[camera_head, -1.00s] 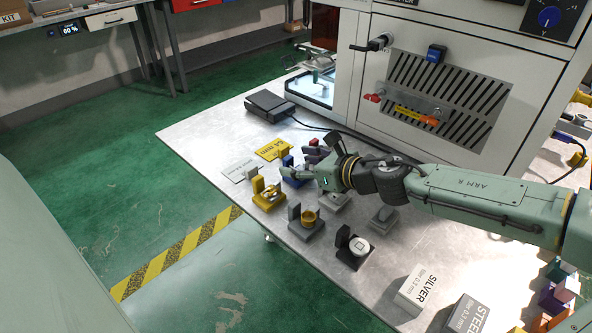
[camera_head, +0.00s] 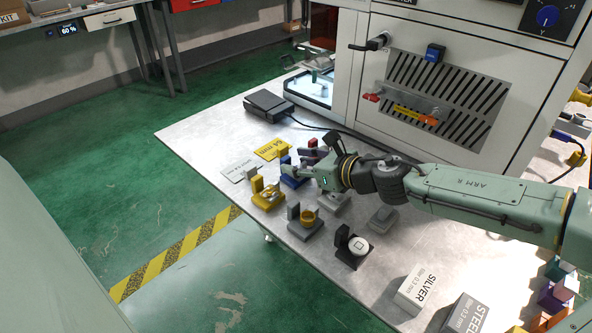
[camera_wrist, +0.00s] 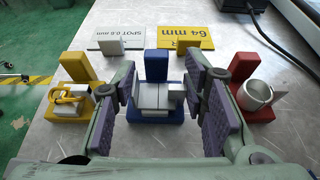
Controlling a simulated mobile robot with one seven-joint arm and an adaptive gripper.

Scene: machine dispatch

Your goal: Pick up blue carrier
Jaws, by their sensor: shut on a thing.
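The blue carrier (camera_wrist: 156,66) stands upright on the metal bench in the middle of the wrist view, with a grey metal block (camera_wrist: 153,96) on its base. In the head view, the blue carrier (camera_head: 290,181) is partly hidden by my gripper (camera_head: 300,172). My gripper (camera_wrist: 163,103) has its purple-padded fingers on both sides of the carrier and is shut on it. The exact contact under the pads is hard to see. The carrier's base appears to be still on the bench.
A yellow carrier (camera_wrist: 75,66) stands close on the left and a red carrier (camera_wrist: 247,66) close on the right. Behind are a yellow "64 mm" card (camera_wrist: 188,37) and a grey card (camera_wrist: 118,41). Grey and black carriers (camera_head: 345,240) stand nearer the bench front.

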